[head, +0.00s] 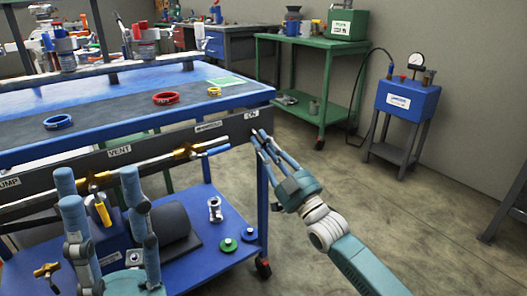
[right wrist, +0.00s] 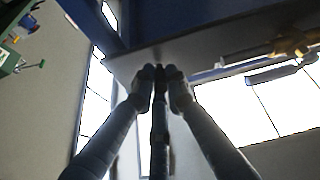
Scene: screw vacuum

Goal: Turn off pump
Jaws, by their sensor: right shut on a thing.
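The ON label (head: 251,114) is at the panel's right end. My right gripper (head: 262,142) is at that end, just below the label. In the right wrist view its fingers (right wrist: 160,80) come together on a small dark part at the panel, probably the pump switch, mostly hidden by the fingertips. My left gripper (head: 97,185) is in front of the panel at the left, fingers spread apart. A yellow valve handle (head: 103,213) shows between its fingers, apparently behind them.
Brass pipes and valves (head: 185,152) run along the panel. Blue, red (head: 166,98) and yellow rings lie on the bench top. A green cart (head: 310,45) and a blue gauge box (head: 408,100) stand behind.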

